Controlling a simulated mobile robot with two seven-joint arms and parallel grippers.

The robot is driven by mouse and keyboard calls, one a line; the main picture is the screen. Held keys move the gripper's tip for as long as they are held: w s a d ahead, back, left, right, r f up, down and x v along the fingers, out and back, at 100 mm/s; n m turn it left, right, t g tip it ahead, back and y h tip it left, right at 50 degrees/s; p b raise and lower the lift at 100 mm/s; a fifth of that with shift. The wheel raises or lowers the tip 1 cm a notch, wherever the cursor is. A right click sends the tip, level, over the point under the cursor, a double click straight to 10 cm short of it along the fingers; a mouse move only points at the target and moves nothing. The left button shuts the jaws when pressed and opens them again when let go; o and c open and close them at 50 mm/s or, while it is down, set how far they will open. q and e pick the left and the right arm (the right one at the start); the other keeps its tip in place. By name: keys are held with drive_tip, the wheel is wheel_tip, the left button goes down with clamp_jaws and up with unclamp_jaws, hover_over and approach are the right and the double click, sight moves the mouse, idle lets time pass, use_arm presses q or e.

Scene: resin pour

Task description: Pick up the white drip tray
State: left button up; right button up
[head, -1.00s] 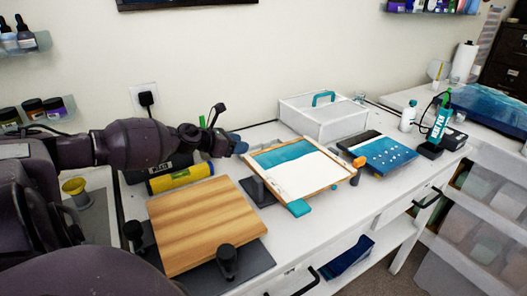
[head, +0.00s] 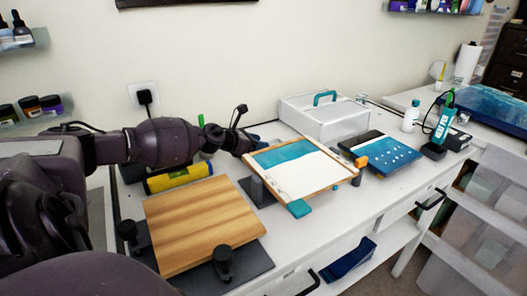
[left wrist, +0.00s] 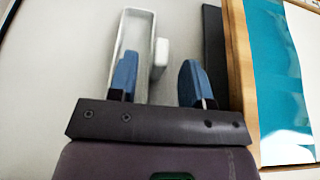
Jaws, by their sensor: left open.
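In the left wrist view the white drip tray (left wrist: 134,36) is a long, narrow, shallow trough with raised walls. A small white block (left wrist: 161,52) sits against its right side, perhaps its grip tab. My left gripper (left wrist: 158,78) is open, with blue fingertips spread. The left finger overlaps the near part of the tray, the white block shows between the fingers, and nothing is held. In the head view my left gripper (head: 247,143) is behind the framed canvas's left corner. I cannot make out the tray there. My right gripper is not in view.
The framed teal-and-white canvas (head: 310,175) stands close right of my left gripper; its edge also shows in the wrist view (left wrist: 242,60). A white box with a teal handle (head: 325,118) is behind it. A wooden board (head: 203,222) and yellow roll (head: 180,177) lie nearer left.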

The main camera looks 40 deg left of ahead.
use_arm(q)
drive_tip(key=shift+w+d+f, duration=0.1)
drive_tip(key=shift+w, duration=0.2)
drive_tip(key=shift+c, duration=0.3)
clamp_jaws()
